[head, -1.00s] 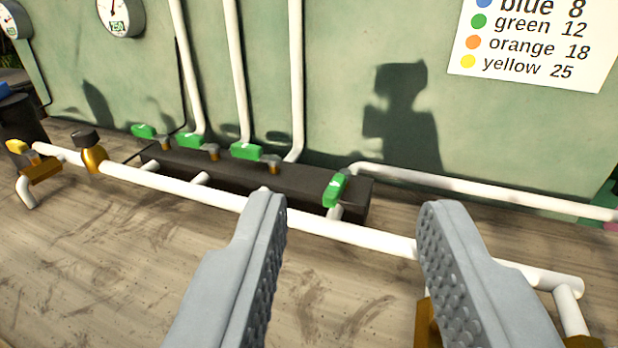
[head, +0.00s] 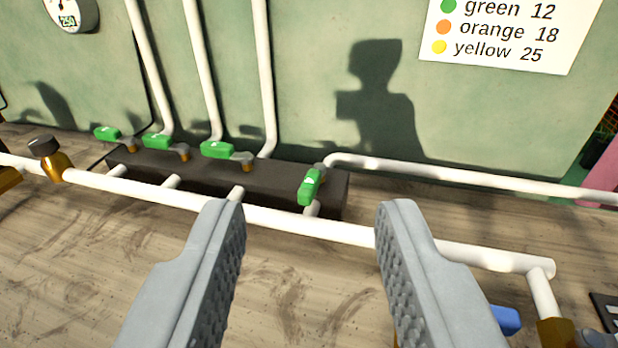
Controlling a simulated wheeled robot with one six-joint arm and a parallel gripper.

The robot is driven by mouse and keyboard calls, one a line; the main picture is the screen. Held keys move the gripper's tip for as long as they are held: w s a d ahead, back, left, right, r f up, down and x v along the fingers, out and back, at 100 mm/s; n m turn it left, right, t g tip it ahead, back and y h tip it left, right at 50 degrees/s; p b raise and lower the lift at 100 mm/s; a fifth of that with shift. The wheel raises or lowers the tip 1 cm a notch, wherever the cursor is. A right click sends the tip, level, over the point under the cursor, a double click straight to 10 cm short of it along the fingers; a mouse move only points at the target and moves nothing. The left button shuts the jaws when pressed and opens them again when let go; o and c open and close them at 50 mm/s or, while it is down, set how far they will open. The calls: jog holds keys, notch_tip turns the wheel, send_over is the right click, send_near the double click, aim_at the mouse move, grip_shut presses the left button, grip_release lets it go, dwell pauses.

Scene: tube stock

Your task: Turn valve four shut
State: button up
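Several green-handled valves sit in a row on a dark manifold block (head: 265,184). The rightmost green valve handle (head: 310,186) points toward me, in line with the short white pipe below it. The other green handles, the first (head: 107,133), second (head: 157,141) and third (head: 217,149) from the left, lie sideways. The marks on the handles are too small to read. My gripper (head: 306,222) is open and empty. Its fingers stand wide apart, nearer to me than the rightmost valve, which shows between and beyond the fingertips.
A white pipe (head: 285,222) crosses in front of the manifold. A brass fitting with a dark cap (head: 52,160) stands on it at left. A blue part (head: 505,320) shows beside the right finger. A colour list (head: 500,30) hangs on the green wall. Bare wooden bench (head: 80,260) lies at left front.

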jog(key=w+r+m+g, duration=0.1)
jog(key=w+r+g, duration=0.1)
jog(key=w+g, duration=0.6)
jog(key=r+m+g, duration=0.1)
jog(key=m+g, duration=0.1)
jog(key=g, duration=0.7)
send_over(310, 180)
notch_tip(310, 180, down, 17)
jog(key=shift+s+f, duration=0.1)
grip_shut()
